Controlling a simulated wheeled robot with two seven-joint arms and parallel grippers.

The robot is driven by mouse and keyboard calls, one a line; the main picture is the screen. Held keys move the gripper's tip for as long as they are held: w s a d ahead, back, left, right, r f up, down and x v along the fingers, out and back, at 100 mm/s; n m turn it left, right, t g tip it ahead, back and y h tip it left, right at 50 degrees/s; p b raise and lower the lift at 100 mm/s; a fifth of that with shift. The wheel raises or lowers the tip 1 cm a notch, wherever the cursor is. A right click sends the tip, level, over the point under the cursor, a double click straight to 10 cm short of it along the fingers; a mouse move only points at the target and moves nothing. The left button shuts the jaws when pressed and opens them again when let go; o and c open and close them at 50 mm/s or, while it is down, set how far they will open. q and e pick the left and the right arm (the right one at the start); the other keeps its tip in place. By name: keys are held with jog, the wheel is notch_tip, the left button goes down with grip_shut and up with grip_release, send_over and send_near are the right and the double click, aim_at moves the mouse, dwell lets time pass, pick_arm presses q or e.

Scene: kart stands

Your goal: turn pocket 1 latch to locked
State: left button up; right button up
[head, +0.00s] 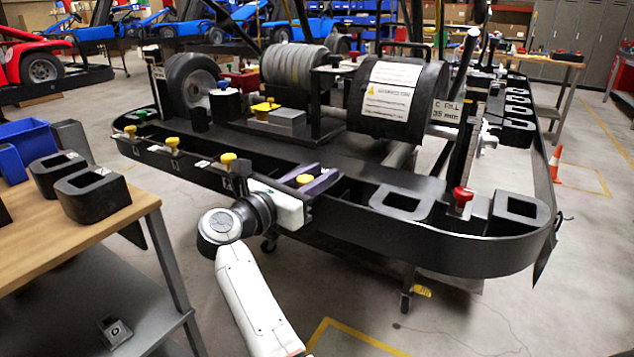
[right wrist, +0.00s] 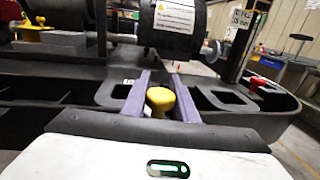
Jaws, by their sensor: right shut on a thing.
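The black kart stand (head: 345,225) has a row of yellow latch knobs along its front rail. Three of them show at the left (head: 228,160). The rightmost yellow latch knob (head: 305,179) sits between the purple fingers of my right gripper (head: 316,177), which is shut on it. In the right wrist view the same knob (right wrist: 160,100) stands between the two fingers (right wrist: 161,88). Which pocket number it belongs to is not readable, and its base is hidden by the gripper. My left gripper is not in view.
A red knob (head: 462,196) stands to the right between black blocks with square openings (head: 400,203). A black motor drum (head: 398,105) is above the rail. A wooden table (head: 85,240) with black blocks is at the left. Bare floor lies at the lower right.

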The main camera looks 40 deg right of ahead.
dwell(0.3)
jog(key=o, duration=1.1)
jog(key=shift+c, duration=0.2)
